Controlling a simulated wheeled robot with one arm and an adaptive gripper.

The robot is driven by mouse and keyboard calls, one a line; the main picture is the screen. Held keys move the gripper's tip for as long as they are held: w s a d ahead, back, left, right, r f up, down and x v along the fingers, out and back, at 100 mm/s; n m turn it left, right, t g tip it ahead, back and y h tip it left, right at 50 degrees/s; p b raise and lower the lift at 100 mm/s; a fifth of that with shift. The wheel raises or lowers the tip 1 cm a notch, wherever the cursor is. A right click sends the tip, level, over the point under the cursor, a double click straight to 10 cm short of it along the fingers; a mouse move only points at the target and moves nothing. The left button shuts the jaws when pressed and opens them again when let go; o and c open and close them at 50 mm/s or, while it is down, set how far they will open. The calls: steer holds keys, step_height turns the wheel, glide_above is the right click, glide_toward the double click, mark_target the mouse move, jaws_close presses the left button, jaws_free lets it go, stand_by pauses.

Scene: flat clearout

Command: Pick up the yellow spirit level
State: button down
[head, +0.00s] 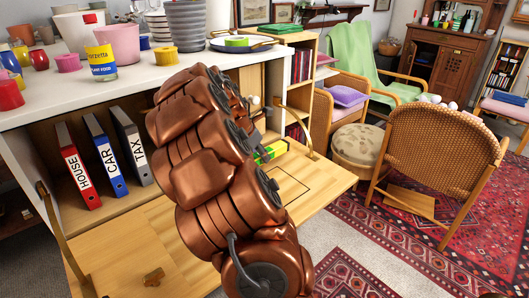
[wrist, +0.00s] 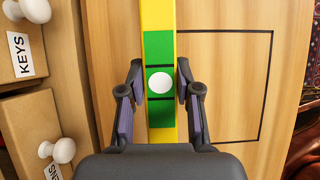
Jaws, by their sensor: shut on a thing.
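The yellow spirit level (wrist: 158,20) runs up the middle of the wrist view, with a green section and a white round spot. My gripper (wrist: 160,88) has one finger on each side of the green section and is shut on it. The level's lower end is hidden behind my gripper's body. In the head view only a short yellow and green piece of the level (head: 272,151) shows beside my copper arm, above the lowered wooden flap (head: 316,186).
A dark square outline (wrist: 271,86) is marked on the wood, right of the level. Small drawers with white knobs, one labelled KEYS (wrist: 20,52), stand close on the left. Pots and a glass (head: 102,62) crowd the white top. A wicker chair (head: 435,150) stands right.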

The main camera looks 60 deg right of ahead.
steer(key=a, duration=0.4)
steer(key=a+r, duration=0.1)
steer(key=a, duration=0.8)
steer(key=shift+w+r, duration=0.15)
steer(key=shift+r, duration=0.05)
steer(key=shift+d, duration=0.15)
